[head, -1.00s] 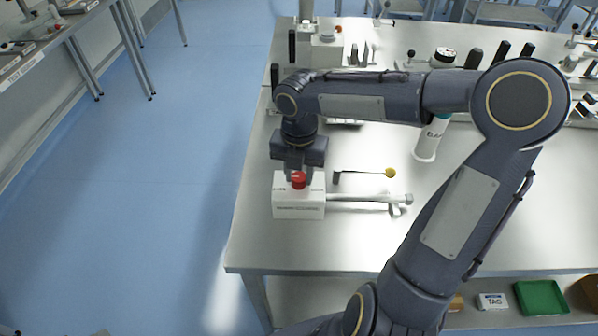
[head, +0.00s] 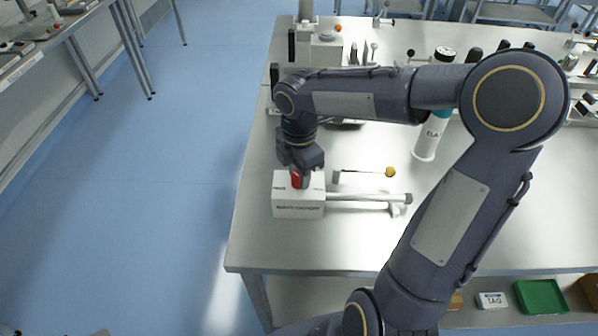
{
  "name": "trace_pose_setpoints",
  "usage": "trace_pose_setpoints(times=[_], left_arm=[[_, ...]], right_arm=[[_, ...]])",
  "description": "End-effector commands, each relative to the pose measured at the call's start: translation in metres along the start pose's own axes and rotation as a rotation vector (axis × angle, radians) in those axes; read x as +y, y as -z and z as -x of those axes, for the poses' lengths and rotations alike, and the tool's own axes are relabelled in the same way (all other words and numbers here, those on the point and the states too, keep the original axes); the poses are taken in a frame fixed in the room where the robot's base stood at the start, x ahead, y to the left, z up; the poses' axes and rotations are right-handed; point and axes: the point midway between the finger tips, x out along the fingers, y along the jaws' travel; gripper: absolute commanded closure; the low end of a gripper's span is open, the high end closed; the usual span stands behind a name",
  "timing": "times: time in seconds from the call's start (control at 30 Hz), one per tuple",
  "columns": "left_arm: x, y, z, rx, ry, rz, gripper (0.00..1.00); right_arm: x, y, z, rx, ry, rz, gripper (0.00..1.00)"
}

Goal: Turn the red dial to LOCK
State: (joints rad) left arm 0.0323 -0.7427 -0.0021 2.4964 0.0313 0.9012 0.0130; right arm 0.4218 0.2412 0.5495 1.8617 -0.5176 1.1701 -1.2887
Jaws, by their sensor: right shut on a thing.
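The red dial (head: 296,180) sits on top of a white box (head: 298,209) near the left edge of the steel table. My right gripper (head: 300,178) points down from above and is shut on the dial, partly covering it. The gripper body is turned at an angle to the box. The markings on the box top are too small to read, so I cannot tell which mark the dial points at. My left gripper is out of view.
A metal bar (head: 370,197) runs right from the box. A yellow-tipped rod (head: 389,172) lies behind it. A white bottle (head: 430,138) stands upright to the right, near my forearm. Bare table (head: 330,245) lies in front of the box.

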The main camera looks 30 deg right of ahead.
Motion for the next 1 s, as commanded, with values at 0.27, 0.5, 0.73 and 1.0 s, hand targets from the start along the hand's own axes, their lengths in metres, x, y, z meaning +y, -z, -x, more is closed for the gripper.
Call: trace_pose_setpoints(times=[0.27,0.5,0.73,1.0], left_arm=[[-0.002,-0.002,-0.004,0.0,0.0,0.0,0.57],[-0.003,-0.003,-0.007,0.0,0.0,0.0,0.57],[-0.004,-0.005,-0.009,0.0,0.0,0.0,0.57],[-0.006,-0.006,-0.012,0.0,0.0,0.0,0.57]], right_arm=[[0.0,0.001,-0.001,0.001,-0.001,-0.26,0.92],[0.0,0.001,-0.001,0.001,-0.001,-0.487,0.92],[-0.001,0.001,-0.001,0.001,0.0,-0.706,0.92],[-0.001,0.001,-0.001,0.002,0.001,-0.962,0.92]])
